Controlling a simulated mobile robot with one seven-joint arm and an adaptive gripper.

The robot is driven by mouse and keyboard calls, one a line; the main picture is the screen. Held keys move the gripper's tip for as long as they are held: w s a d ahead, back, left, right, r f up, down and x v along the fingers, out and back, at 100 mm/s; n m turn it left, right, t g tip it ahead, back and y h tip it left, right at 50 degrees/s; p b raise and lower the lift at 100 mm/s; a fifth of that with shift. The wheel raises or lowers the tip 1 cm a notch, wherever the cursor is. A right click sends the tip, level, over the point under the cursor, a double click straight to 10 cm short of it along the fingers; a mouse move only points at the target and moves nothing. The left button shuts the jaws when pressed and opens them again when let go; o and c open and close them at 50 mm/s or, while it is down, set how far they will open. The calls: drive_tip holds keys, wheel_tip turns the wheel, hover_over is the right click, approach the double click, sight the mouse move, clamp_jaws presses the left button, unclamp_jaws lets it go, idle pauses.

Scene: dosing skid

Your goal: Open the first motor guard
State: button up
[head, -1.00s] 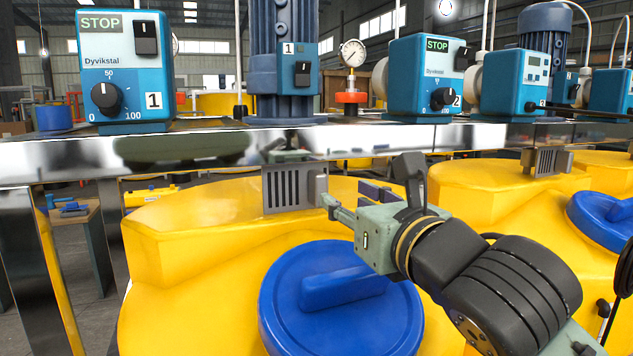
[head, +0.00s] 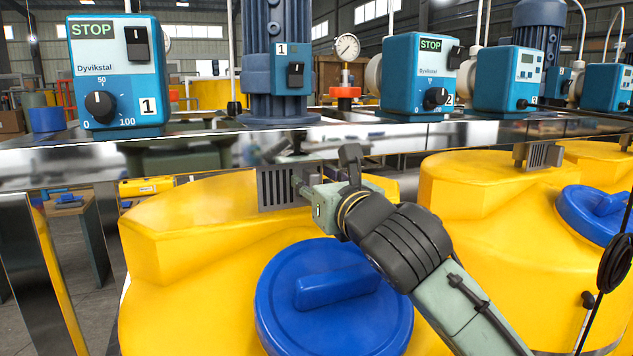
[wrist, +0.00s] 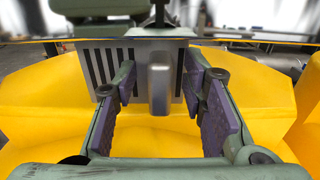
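The first motor guard (head: 275,187) is a grey metal box with vertical slots, hanging under the steel rail above the first yellow tank. In the wrist view the guard (wrist: 100,62) shows a smooth grey handle (wrist: 160,88) standing out from its front. My gripper (head: 306,182) is at the guard's right side in the head view and hides part of it. In the wrist view my gripper (wrist: 160,80) is open, its purple-padded fingers on either side of the handle with gaps. The guard looks shut.
The steel rail (head: 180,150) runs just above my gripper. It carries the blue pump 1 (head: 117,72), motor 1 (head: 277,60), a pressure gauge (head: 346,47) and pump 2 (head: 415,75). A blue lid (head: 290,322) tops the yellow tank (head: 180,290) below my arm.

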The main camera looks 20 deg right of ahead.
clamp_jaws()
idle(0.7)
